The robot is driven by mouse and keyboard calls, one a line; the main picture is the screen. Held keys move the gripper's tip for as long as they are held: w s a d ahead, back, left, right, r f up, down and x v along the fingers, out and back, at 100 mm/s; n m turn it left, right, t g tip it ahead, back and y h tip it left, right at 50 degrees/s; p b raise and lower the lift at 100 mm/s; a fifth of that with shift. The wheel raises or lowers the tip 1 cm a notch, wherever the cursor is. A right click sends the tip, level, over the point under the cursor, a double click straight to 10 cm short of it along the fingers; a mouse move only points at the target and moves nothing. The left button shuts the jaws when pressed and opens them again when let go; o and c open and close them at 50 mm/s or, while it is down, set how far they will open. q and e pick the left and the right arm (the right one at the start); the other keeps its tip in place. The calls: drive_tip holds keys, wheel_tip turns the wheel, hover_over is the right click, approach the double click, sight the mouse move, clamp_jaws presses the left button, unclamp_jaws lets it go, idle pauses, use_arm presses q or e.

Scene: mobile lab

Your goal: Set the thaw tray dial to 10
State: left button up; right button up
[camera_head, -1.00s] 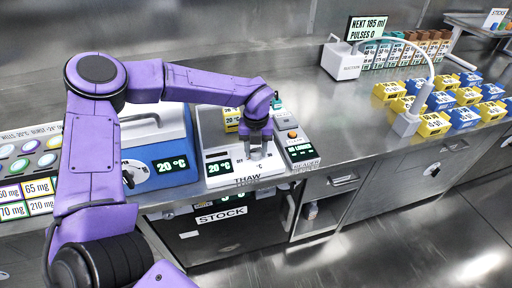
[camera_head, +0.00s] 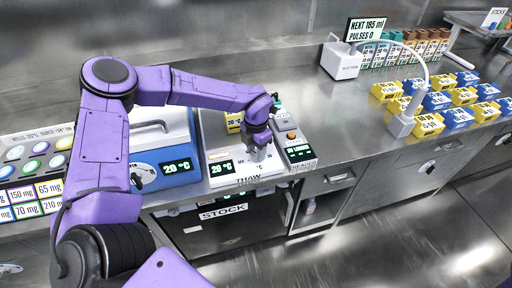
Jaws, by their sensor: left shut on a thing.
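A yellow box (camera_head: 233,122) sits towards the back of the tray. My left gripper (camera_head: 257,152) points down at the right part of the tray's front panel and is shut on the dial there. The gripper hides most of the dial, so I cannot read its pointer. My right gripper is not in view.
A blue and white device (camera_head: 166,177) showing 20 °C stands left of the tray. A grey reader with an orange button (camera_head: 292,136) stands close on the right. Farther right are a suction unit (camera_head: 342,62) and several yellow and blue boxes (camera_head: 428,124).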

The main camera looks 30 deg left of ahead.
use_arm(q)
drive_tip(key=shift+m, duration=0.6)
drive_tip(key=o, duration=1.1)
drive_tip(key=shift+w, duration=0.1)
drive_tip(key=shift+c, duration=0.2)
wheel_tip(320, 180, up, 11)
drive_tip(key=b, duration=0.1)
drive_tip(key=shift+f, duration=0.2)
drive_tip(key=shift+f, duration=0.1)
